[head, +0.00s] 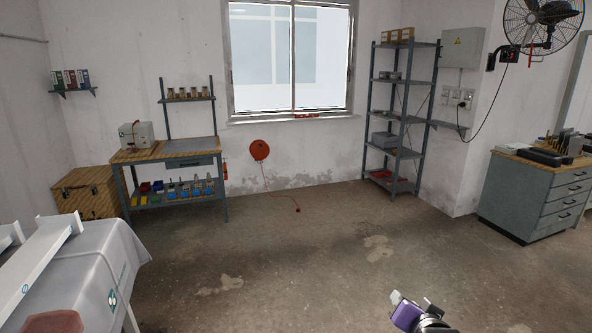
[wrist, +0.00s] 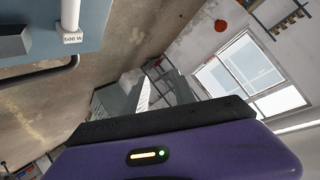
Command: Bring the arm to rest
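My gripper (head: 413,298) is low at the bottom right of the head view, with a purple body and light grey tips. The tips look apart, with nothing visible between them. In the wrist view the purple body fills the bottom, and the grey fingers (wrist: 147,92) point up past its black edge. A pale ridged pad shows between them. The gripper hangs over open floor and touches nothing that I can see. Most of my arm is outside the head view.
A covered machine with a white frame (head: 42,252) stands at the lower left. A workbench (head: 165,152) and wooden crate (head: 87,190) are behind it. A metal shelf (head: 400,110) is at the back, a grey drawer cabinet (head: 520,195) at the right. The middle floor is clear.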

